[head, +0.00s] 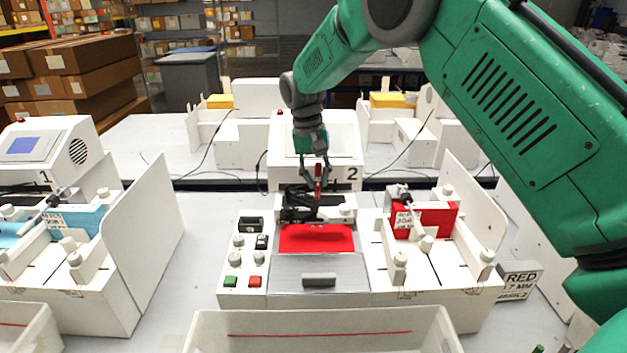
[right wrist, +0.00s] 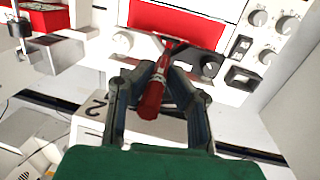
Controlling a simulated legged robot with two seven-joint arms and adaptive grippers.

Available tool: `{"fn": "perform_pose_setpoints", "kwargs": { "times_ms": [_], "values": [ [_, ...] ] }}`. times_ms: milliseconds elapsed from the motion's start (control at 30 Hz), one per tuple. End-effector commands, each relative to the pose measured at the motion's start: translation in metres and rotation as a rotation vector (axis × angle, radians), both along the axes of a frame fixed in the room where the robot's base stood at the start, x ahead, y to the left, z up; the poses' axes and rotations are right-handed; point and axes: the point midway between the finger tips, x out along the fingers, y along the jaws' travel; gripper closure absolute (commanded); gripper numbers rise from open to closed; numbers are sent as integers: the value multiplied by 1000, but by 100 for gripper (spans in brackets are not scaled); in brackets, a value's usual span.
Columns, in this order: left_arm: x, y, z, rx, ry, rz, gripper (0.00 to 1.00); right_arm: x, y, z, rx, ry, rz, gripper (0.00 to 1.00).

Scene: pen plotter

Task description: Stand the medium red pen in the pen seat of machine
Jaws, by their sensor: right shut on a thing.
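The red pen (head: 318,173) is held roughly upright by my right gripper (head: 316,182), above the black pen carriage (head: 298,205) of the machine marked 2. In the right wrist view the fingers (right wrist: 165,82) are shut around the red pen (right wrist: 151,100), whose near end points at the camera. The lower end of the pen is over or at the carriage, near the red plotting bed (head: 316,238). The fingers and carriage hide the seat, so I cannot tell whether the tip is in it. My left gripper is not in view.
A control panel with knobs and green and red buttons (head: 243,282) is left of the bed. A red box on a rack (head: 425,218) is to the right, beside an upright white panel (head: 470,200). A white tray (head: 320,322) is in front. Machine 1 (head: 45,160) stands at left.

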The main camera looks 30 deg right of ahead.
Motion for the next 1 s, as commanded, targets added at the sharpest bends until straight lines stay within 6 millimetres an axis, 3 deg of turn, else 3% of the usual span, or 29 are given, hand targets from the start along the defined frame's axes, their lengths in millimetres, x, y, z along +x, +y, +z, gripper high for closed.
{"fn": "perform_pose_setpoints", "kwargs": {
  "times_ms": [633, 1000],
  "values": [
    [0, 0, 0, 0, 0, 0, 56, 0, -3, 0, -26, 9, 1, 100],
    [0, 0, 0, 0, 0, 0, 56, 1, 5, 0, -17, 2, 1, 100]
  ]
}}
